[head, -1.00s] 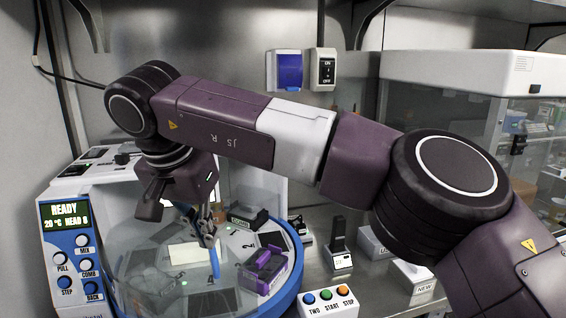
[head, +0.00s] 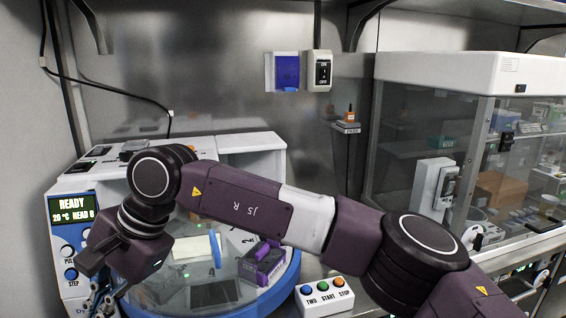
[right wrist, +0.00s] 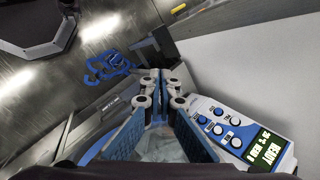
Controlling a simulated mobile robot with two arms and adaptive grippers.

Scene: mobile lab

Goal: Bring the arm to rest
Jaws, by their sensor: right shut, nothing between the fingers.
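My right arm comes in from the lower right in the head view and reaches across the bench to the left. Its gripper (head: 108,300) points down at the lower left, in front of the blue and white machine, and is partly cut off by the bottom edge. In the right wrist view the gripper (right wrist: 160,88) is shut, its blue-padded fingers meeting at the tips with nothing held. My left gripper is not in view.
The machine's READY panel (head: 75,208) is close to my right gripper. Its round clear-covered deck (head: 283,290) carries a purple rack (head: 264,264). A button box (head: 325,295) is below my forearm. A glass-fronted cabinet (head: 450,68) stands at right.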

